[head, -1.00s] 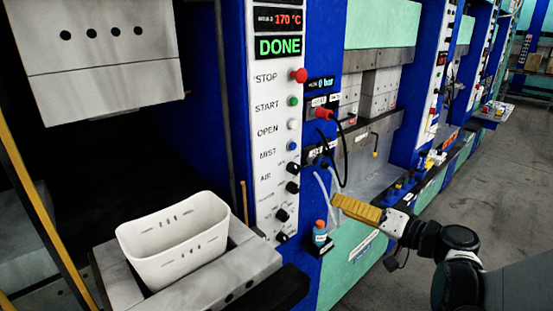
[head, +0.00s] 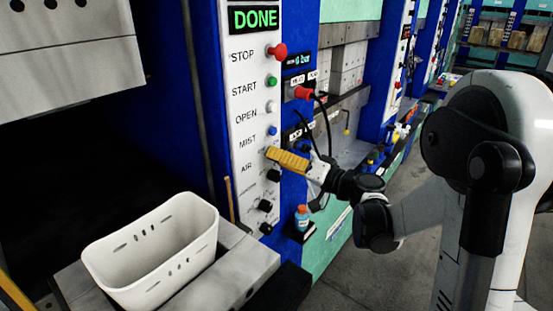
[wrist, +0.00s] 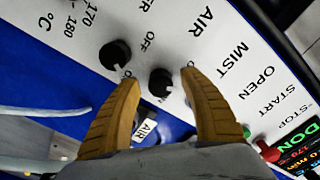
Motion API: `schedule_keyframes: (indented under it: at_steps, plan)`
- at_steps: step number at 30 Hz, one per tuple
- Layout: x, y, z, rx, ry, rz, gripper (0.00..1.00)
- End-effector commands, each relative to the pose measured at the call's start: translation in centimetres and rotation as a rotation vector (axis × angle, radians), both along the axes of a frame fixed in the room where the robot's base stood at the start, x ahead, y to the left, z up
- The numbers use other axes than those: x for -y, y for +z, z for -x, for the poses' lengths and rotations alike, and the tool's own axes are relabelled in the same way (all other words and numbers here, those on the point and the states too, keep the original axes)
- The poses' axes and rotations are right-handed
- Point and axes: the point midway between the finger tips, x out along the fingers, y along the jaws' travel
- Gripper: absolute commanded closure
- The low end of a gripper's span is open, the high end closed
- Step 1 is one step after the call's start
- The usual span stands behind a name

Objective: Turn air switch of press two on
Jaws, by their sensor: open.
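The near press's white control panel (head: 247,110) has a column of buttons and black knobs; no press number is readable. Its AIR label (head: 247,168) is below MIST and also shows in the wrist view (wrist: 205,18). My gripper (head: 270,154) has yellow fingers at the panel and hides the knob beside that label in the head view. In the wrist view my open gripper (wrist: 160,77) has a black knob (wrist: 160,82) between its fingertips, apparently the air switch. I cannot tell if the fingers touch it. Another black knob (wrist: 115,53) is outside the left finger.
A red stop button (head: 278,52) and a green start button (head: 271,81) are higher on the panel. A white bin (head: 152,250) stands at lower left. A small blue bottle (head: 302,218) stands below the panel. Cables hang right of it. Grey floor lies right.

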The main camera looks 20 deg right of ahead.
Motion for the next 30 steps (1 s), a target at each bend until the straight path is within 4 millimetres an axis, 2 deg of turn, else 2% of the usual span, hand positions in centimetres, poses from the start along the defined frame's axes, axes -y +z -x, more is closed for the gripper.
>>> schedule_keyframes:
  at_steps: [11, 16, 30]
  plan:
    - [-0.48, 0.03, -0.59, 0.0, 0.0, 0.0, 0.49]
    - [-0.47, 0.03, -0.57, 0.0, 0.0, 0.0, 0.99]
    - [-0.48, 0.04, -0.59, -0.023, 0.0, -0.032, 1.0]
